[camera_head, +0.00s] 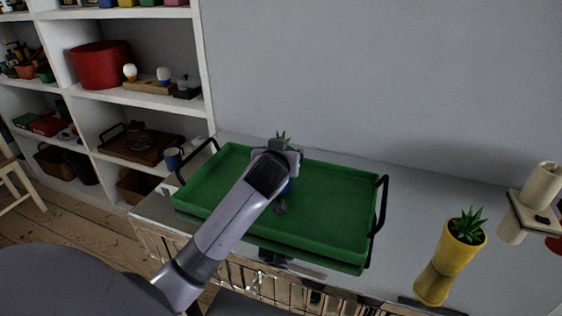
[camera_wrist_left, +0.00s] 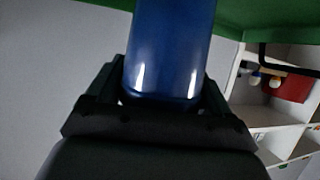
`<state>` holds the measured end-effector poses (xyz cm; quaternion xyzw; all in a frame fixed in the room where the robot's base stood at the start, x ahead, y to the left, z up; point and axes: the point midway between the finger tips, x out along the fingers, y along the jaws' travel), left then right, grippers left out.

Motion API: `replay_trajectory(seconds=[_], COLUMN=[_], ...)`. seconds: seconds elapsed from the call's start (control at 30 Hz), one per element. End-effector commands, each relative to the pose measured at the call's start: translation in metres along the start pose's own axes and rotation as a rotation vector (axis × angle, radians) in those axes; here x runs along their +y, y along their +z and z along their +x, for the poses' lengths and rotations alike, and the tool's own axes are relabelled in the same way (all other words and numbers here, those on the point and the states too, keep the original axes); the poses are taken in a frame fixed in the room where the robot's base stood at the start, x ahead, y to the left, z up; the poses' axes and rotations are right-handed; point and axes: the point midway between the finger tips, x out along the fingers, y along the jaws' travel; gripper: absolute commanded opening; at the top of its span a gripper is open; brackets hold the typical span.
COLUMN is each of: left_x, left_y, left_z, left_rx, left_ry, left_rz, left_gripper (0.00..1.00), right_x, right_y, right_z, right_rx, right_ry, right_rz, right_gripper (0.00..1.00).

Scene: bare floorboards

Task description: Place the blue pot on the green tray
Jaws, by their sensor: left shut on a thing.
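The green tray (camera_head: 335,205) with black handles lies on a shiny table against the wall in the head view. The blue pot (camera_wrist_left: 165,50) fills the middle of the left wrist view, between the fingers of my left gripper (camera_wrist_left: 163,90). In the head view my left gripper (camera_head: 281,178) is over the middle of the tray. The gripper is shut on the pot. I cannot tell whether the pot touches the tray. My right gripper is not in view.
A yellow pot with a plant (camera_head: 466,232) stands on the table right of the tray. A beige stand (camera_head: 537,205) is at the far right. A white shelf (camera_head: 140,98) with a red container (camera_head: 101,65) stands at the left. The tray's right half is clear.

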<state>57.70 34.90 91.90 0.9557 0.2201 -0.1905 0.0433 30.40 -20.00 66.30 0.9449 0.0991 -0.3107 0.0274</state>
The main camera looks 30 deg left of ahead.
Motion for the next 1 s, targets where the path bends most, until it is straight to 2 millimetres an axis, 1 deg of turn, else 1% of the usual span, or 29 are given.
replay_trajectory(seconds=[0.03,0.1,0.37,0.47,0.5,0.53,0.83,0.93,1.0], left_x=[0.000,0.000,0.000,0.000,0.000,0.000,0.000,0.001,0.001], left_y=[0.008,0.014,0.014,0.017,0.018,0.018,0.015,0.016,0.015], left_z=[0.003,0.006,0.006,0.007,0.007,0.007,0.006,-0.001,-0.009], left_rx=[0.003,0.003,0.005,0.005,0.001,0.001,0.001,0.001,0.002], left_ry=[0.001,0.001,0.002,0.002,0.001,0.001,0.002,0.002,0.003], left_rz=[0.002,0.001,-0.001,-0.001,0.000,0.000,0.000,-0.001,-0.001], left_gripper=[0.32,0.32,0.32,0.32,0.94,1.00,1.00,1.00,1.00], right_x=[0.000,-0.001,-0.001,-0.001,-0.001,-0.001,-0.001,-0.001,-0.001], right_y=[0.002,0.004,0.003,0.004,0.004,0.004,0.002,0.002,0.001], right_z=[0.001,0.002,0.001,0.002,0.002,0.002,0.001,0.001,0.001], right_rx=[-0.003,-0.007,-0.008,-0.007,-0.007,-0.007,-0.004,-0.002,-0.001], right_ry=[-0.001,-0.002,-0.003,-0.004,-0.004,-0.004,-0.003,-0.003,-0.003], right_rz=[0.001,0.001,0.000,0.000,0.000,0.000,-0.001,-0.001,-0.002], right_gripper=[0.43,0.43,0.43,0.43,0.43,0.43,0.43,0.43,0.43])
